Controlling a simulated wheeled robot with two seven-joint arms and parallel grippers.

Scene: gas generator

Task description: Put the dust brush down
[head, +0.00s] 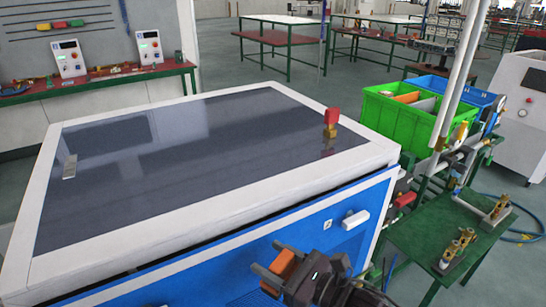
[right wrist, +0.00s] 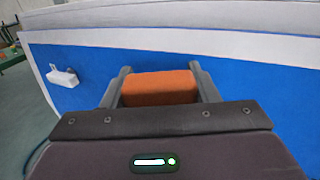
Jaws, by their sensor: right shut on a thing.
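My right gripper (head: 268,257) is at the bottom of the head view, in front of the blue side of the generator cabinet (head: 310,235). It is shut on an orange block-like thing, which I take to be the dust brush (head: 284,267). In the right wrist view the brush (right wrist: 160,88) sits between the two fingers (right wrist: 161,80), with the blue panel behind it. Only its orange part shows; any bristles are hidden. My left gripper is in neither view.
The cabinet's dark top (head: 190,150) is mostly bare. A red and brass part (head: 331,123) stands near its right edge, a small metal plate (head: 70,166) lies at left. A green bin (head: 405,115) and a green table (head: 440,235) with brass fittings are at right.

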